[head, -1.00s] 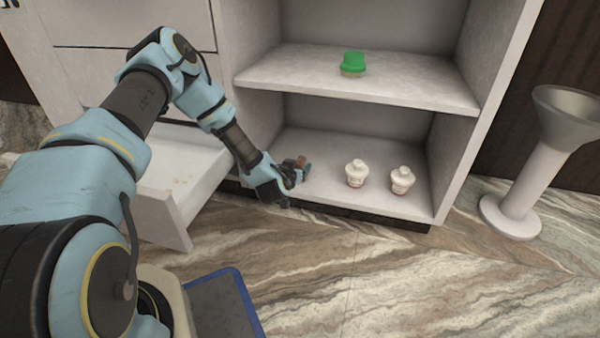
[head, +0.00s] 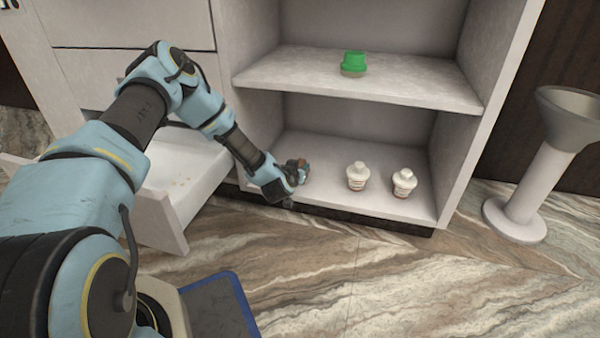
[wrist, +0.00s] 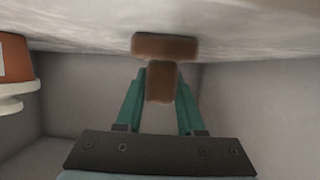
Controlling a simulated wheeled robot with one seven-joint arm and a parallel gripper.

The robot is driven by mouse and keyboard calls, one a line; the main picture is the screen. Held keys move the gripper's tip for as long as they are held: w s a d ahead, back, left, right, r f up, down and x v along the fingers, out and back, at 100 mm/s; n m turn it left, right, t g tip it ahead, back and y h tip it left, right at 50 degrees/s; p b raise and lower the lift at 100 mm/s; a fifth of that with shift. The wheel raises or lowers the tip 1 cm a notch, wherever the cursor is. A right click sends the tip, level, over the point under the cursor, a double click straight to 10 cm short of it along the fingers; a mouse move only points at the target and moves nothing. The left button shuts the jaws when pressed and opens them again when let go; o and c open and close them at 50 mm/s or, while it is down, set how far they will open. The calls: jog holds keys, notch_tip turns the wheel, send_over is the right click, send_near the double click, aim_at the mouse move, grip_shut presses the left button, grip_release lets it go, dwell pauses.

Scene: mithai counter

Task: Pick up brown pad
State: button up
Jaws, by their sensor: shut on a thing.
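The brown pad (wrist: 163,80) shows in the wrist view as a T-shaped brown piece, a wide bar with a narrower stem. My gripper (wrist: 161,92) is shut on the stem, with one teal finger on each side. In the head view my gripper (head: 300,170) is at the left end of the lower shelf, just inside the cabinet opening. Only a small bit of brown shows there, and my gripper hides most of the pad. I cannot tell whether the pad touches the shelf.
Two white bottles (head: 358,176) (head: 404,182) stand on the lower shelf to the right of my gripper. A green-topped item (head: 353,64) is on the upper shelf (head: 420,92). An open drawer (head: 165,215) is at the left. A grey pedestal (head: 530,180) stands at the right.

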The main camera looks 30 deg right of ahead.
grip_shut()
